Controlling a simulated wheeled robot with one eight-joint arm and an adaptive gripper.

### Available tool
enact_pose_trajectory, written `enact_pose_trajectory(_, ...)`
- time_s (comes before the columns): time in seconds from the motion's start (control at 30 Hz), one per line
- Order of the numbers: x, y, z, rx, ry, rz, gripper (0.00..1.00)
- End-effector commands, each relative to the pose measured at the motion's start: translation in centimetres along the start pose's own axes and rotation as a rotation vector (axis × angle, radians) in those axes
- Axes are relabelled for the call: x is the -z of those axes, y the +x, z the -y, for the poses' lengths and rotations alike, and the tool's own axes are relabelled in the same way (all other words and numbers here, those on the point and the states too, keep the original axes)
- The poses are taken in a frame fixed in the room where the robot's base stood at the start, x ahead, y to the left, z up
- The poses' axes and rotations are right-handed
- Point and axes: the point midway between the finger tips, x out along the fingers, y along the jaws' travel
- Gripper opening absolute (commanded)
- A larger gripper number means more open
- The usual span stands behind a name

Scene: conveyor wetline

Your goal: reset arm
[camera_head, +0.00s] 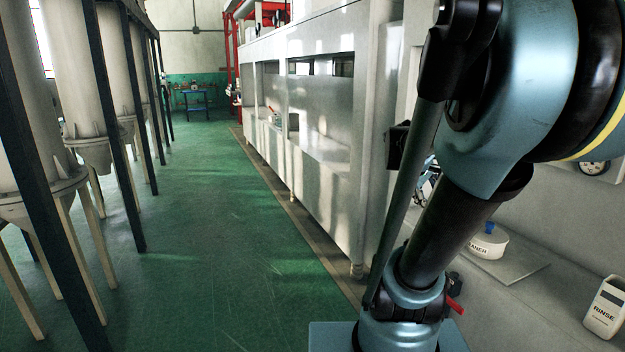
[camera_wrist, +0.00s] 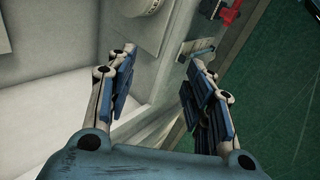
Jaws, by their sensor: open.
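My gripper (camera_wrist: 165,65) shows in the wrist view with its two blue-padded fingers spread well apart. Nothing is between the fingers. It hangs over the edge of a pale counter, with green floor to the right. In the head view my arm fills the right side, bent above the counter; the gripper's fingers cannot be made out there.
A white counter (camera_head: 560,285) holds a round white tub (camera_head: 488,243) on a flat board and a white RINSE bottle (camera_head: 606,308). A long white machine (camera_head: 325,150) stands beyond. Grey hoppers (camera_head: 40,150) on legs line the left. The green floor (camera_head: 205,220) between is clear.

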Motion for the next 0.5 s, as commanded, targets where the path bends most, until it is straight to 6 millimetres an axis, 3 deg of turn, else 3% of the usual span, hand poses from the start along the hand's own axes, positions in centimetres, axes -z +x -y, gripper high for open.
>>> enact_pose_trajectory(0.03,-0.6,-0.3,2.4,0.049,0.048,-0.014,0.48)
enact_pose_trajectory(0.3,-2.9,-2.1,14.3,0.343,0.313,-0.037,0.48)
enact_pose_trajectory(0.5,-4.3,-3.6,20.9,0.525,0.447,-0.013,0.48)
